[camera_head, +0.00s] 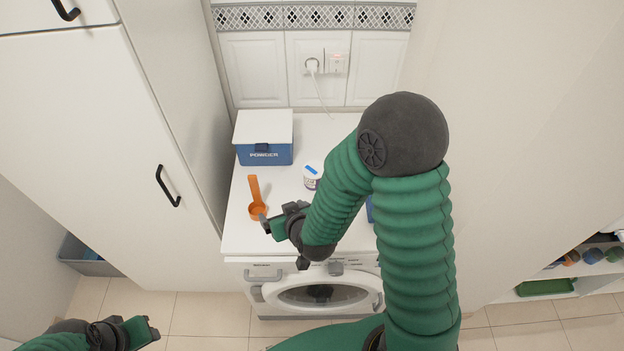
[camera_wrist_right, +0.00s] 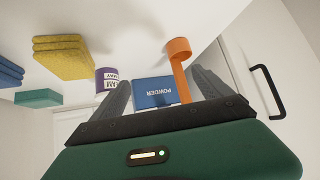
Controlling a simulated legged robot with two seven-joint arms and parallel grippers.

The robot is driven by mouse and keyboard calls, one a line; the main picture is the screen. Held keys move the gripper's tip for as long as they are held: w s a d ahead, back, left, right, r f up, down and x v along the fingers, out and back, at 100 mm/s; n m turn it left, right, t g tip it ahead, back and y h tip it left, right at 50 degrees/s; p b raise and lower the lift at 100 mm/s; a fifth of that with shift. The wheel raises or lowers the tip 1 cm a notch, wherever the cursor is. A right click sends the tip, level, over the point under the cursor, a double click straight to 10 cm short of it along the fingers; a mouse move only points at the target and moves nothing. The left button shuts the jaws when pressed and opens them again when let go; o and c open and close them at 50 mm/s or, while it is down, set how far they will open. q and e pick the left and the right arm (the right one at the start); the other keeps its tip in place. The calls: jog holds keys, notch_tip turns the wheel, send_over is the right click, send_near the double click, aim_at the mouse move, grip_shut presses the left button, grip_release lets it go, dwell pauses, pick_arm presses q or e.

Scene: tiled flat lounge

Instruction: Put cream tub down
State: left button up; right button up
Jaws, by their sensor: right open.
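The cream tub (camera_head: 313,176), small and white with a dark label and a blue patch on top, stands on the white top of the washing machine (camera_head: 238,238), partly hidden by my right arm. It also shows in the right wrist view (camera_wrist_right: 106,79), with a purple label, beside one finger and outside the jaws. My right gripper (camera_head: 268,222) is open and empty over the front of the top, near the orange scoop (camera_head: 257,210). In the wrist view its two fingers (camera_wrist_right: 163,88) stand wide apart. My left gripper (camera_head: 150,333) is low at the left, apart from everything; its jaws are unclear.
A blue powder box (camera_head: 265,154) with a white lid stands at the back left of the top. A plug (camera_head: 312,66) and cord hang behind. A tall cabinet (camera_head: 80,130) borders the left.

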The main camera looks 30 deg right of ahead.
jog(key=d+m+h, duration=0.1)
jog(key=d+f+t+h+b, duration=0.1)
jog(key=d, duration=0.1)
jog(key=w+d+m+t+h, duration=0.1)
jog(key=d, duration=0.1)
jog(key=shift+w+f+m+h+b, duration=0.1)
jog(key=shift+f+m+h+b, duration=0.2)
jog(key=shift+f+b, duration=0.1)
jog(key=d+r+m+h, duration=0.1)
jog(key=d+m+h, duration=0.1)
jog(key=d+h, duration=0.15)
jog(key=b, duration=0.2)
send_near(314, 163)
jog(key=shift+t, duration=0.4)
jog(key=w+f, duration=0.1)
jog(key=w+d+f, duration=0.1)
jog(key=w, duration=0.1)
jog(key=shift+w+d+f, duration=0.2)
jog(key=shift+w+f, duration=0.05)
jog(key=shift+f, duration=0.1)
jog(key=x, duration=0.4)
jog(key=d+p+x, duration=0.1)
jog(key=x, duration=0.1)
jog(key=shift+s, duration=0.2)
jog(key=shift+w+d+f, duration=0.15)
jog(key=shift+w+f, duration=0.05)
jog(key=shift+w, duration=0.25)
jog(key=c, duration=1.9)
jog(key=shift+o, duration=0.2)
jog(key=shift+r, duration=0.15)
